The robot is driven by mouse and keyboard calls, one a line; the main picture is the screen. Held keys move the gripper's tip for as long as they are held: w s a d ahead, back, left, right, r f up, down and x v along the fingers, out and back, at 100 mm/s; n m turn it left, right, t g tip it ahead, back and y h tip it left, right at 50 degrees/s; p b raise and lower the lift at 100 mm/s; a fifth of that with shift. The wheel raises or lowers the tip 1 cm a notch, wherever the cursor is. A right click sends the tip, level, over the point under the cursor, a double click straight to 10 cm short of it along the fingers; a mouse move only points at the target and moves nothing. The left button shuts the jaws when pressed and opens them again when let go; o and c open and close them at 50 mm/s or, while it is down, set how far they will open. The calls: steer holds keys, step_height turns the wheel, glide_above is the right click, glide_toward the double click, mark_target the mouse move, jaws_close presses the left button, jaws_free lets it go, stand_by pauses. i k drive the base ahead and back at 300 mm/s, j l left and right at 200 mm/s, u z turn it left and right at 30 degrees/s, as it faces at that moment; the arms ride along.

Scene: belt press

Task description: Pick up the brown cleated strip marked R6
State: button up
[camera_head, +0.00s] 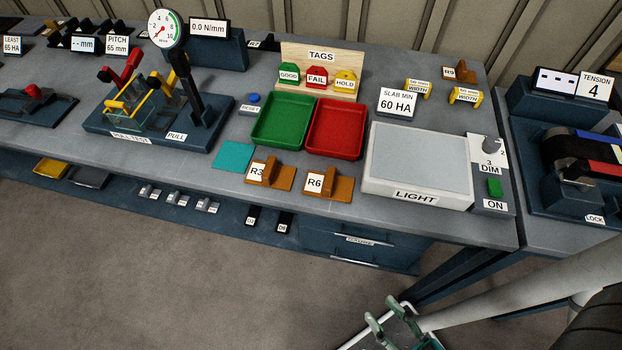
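The brown cleated strip marked R6 (341,188) lies near the front edge of the grey bench, below the red tray and left of the light box. Its white R6 label faces me and a raised cleat stands across it. A similar brown strip marked R3 (283,178) lies just to its left, with a small gap between them. My gripper (388,318) is at the bottom of the view, in front of the bench and well apart from the strip. Its two fingers stand apart with nothing seen between them. The lower part of the gripper is cut off by the picture edge.
A green tray (256,138) and a red tray (313,155) stand behind the strips. The light box (368,175) is close on the right. A teal square (233,156) lies left of R3. Drawers (340,238) are under the bench edge. Open floor lies in front.

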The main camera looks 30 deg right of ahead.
mark_target(328, 185)
steer(key=j+z, duration=0.15)
steer(key=j, duration=0.85)
steer(key=j+z, duration=0.15)
steer(key=j, duration=0.85)
steer(key=k+j+z, duration=0.15)
steer(key=j, duration=0.8)
steer(key=z, duration=1.05)
